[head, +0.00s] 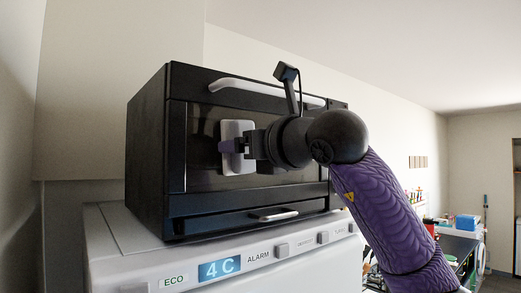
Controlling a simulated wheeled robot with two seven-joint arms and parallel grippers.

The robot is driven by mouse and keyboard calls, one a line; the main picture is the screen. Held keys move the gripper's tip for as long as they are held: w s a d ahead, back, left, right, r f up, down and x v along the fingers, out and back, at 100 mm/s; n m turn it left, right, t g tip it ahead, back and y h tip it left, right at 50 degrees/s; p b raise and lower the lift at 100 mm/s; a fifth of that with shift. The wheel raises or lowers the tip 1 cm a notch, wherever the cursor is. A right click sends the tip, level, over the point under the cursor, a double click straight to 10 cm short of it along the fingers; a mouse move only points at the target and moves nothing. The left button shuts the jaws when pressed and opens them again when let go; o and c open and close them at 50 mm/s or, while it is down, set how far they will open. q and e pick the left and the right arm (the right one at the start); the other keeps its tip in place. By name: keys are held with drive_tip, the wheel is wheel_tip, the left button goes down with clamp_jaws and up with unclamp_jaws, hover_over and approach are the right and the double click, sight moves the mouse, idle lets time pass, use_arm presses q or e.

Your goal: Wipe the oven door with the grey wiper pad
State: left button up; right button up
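The black oven (146,150) stands on a white appliance. Its dark glass door (200,165) faces me, with a white bar handle (235,84) along the top. The pale grey wiper pad (238,129) is upright at the left-middle part of the door glass, and seems to lie flat against it. Whether it touches all over cannot be told. My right gripper (232,146) comes in from the right and is shut on the pad, with its wrist covering the right part of the door. My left gripper is not in view.
The white appliance (125,268) below has a panel with a blue "4 C" display (219,268) and several buttons. A second, small white handle (273,214) juts out low on the oven. A dark counter (458,245) with small items is at the far right.

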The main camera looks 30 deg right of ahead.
drive_tip(key=shift+a+r+p, duration=0.1)
drive_tip(key=shift+r+p, duration=0.2)
drive_tip(key=shift+d+r, duration=0.1)
drive_tip(key=shift+d, duration=0.1)
drive_tip(key=shift+d+p, duration=1.75)
drive_tip(key=shift+d, duration=3.7)
drive_tip(key=shift+a+b, duration=0.85)
drive_tip(key=shift+a, duration=4.85)
drive_tip(key=shift+d, duration=0.1)
